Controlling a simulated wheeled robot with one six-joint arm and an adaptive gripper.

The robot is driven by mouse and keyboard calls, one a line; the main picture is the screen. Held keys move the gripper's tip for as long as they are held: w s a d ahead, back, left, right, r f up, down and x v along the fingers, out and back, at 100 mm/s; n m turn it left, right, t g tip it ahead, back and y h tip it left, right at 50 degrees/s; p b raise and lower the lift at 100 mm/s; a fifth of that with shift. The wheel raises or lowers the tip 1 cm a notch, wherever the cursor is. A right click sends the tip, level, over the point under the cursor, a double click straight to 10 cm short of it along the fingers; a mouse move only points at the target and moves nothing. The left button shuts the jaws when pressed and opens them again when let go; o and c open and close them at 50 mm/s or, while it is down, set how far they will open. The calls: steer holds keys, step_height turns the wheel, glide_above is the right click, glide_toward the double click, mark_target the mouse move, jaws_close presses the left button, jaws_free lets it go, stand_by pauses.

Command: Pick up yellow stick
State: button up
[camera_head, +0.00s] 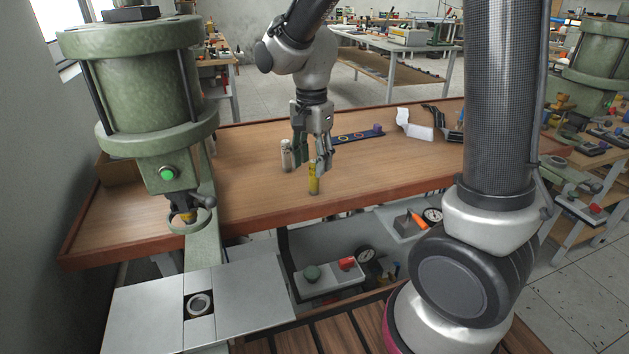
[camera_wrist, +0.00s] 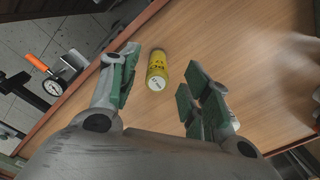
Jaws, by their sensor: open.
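The yellow stick (camera_head: 314,179) is a short yellow cylinder standing upright near the front edge of the wooden table (camera_head: 400,165). My gripper (camera_head: 312,165) is over the table, just behind and above it in the head view. In the wrist view the yellow stick (camera_wrist: 157,70) shows its pale round top and lies between the lines of the two open fingers, nearer the left one. My gripper (camera_wrist: 155,88) is open and holds nothing. The fingers look apart from the stick in the wrist view.
A pale metallic cylinder (camera_head: 286,156) stands on the table left of my gripper. A dark blue strip (camera_head: 357,134) and a white bracket (camera_head: 413,124) lie farther back. A green pneumatic press (camera_head: 143,88) stands at left. The table's right front is clear.

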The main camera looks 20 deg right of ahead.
mark_target(314, 179)
steer(key=f, duration=0.6)
steer(key=shift+w+d, duration=0.1)
steer(key=shift+d, duration=0.2)
jaws_close()
